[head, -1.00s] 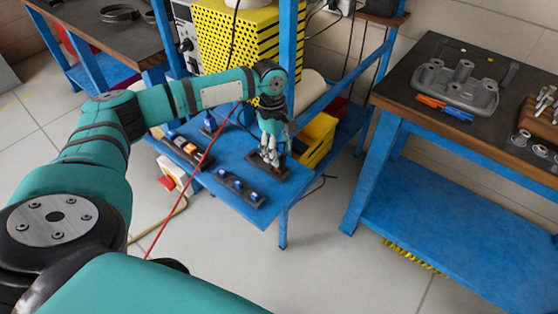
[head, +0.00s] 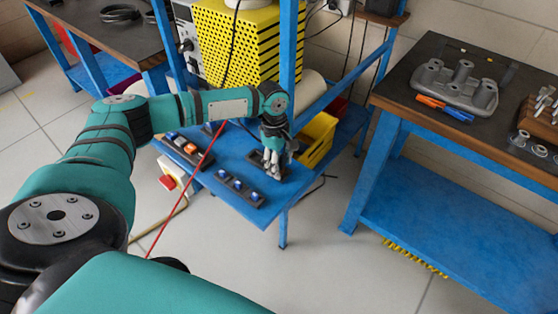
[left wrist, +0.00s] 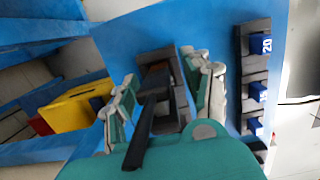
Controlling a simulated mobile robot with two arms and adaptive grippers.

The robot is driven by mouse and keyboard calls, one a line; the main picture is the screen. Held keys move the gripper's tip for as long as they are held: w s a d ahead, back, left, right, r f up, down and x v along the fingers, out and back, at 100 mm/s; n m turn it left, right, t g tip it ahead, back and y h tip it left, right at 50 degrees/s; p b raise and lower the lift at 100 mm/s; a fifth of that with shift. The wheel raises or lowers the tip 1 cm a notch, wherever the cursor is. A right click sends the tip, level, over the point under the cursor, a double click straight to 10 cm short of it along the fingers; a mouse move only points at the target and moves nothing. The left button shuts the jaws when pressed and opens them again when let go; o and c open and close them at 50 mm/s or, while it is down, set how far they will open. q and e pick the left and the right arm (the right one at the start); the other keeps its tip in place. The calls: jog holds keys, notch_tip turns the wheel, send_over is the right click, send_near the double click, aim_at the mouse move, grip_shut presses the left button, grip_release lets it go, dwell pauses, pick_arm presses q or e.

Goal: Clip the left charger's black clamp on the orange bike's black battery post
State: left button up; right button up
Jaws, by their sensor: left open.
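My left gripper (head: 272,164) is low over the blue shelf of the cart, with its fingers open and pointing down. In the left wrist view the two fingers (left wrist: 162,92) stand on either side of a dark, long piece with a brownish part, which looks like the black clamp (left wrist: 152,108). I cannot tell whether the fingers touch it. It stands at a dark block on the shelf. In the head view the gripper mostly hides it. The orange bike and its battery post are not in view. My right gripper is not in view.
Dark strips with blue blocks (head: 238,187) lie left of the gripper on the blue shelf (head: 222,158). A yellow bin (head: 318,138) stands just right of it. A blue upright (head: 289,45) rises close behind. A red cable (head: 187,178) hangs across the shelf.

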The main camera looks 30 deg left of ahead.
aim_at(280, 153)
pick_arm(q)
grip_shut()
jog(key=shift+r, duration=0.1)
dwell(0.3)
jog(key=shift+r, duration=0.2)
notch_tip(280, 153, up, 3)
jog(key=shift+r, duration=0.1)
jog(key=s+d+r, duration=0.1)
jog(key=s+d, duration=0.2)
jog(key=s, duration=1.2)
jog(key=shift+s+b, duration=0.4)
